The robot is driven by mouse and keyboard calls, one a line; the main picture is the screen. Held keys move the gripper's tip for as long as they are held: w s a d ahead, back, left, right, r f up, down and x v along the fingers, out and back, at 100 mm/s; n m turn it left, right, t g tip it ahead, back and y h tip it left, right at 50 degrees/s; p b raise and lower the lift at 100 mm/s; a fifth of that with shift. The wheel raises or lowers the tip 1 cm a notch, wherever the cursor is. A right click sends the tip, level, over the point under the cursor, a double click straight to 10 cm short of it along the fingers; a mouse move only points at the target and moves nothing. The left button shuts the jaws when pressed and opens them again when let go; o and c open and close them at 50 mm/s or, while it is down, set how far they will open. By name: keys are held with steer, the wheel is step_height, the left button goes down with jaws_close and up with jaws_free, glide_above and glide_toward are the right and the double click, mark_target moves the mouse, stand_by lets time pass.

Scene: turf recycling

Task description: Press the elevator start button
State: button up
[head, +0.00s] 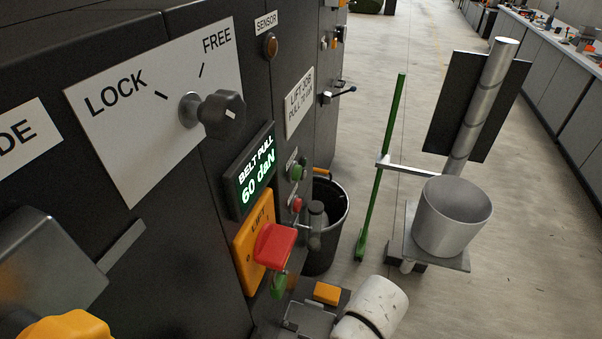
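A black control cabinet fills the left side of the head view. On it, a yellow plate (243,251) lettered LIFT carries a red paddle-like handle (273,244). A green button (279,287) shows just below the handle, partly hidden. Further along the panel are another green button (297,172) and a red button (297,205), with small labels I cannot read. At the bottom edge, a white rounded link of my arm ends by a grey part that looks like my gripper (303,319), below the LIFT plate and apart from the buttons. Its fingertips cannot be made out.
A LOCK/FREE knob (219,113) and a BELT PULL display (251,171) are on the cabinet. A black bin (336,235) stands beside it. A green-handled tool (383,165) and a metal bucket (452,218) stand to the right. The floor beyond is open.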

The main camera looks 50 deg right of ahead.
jaws_close()
stand_by(0.8)
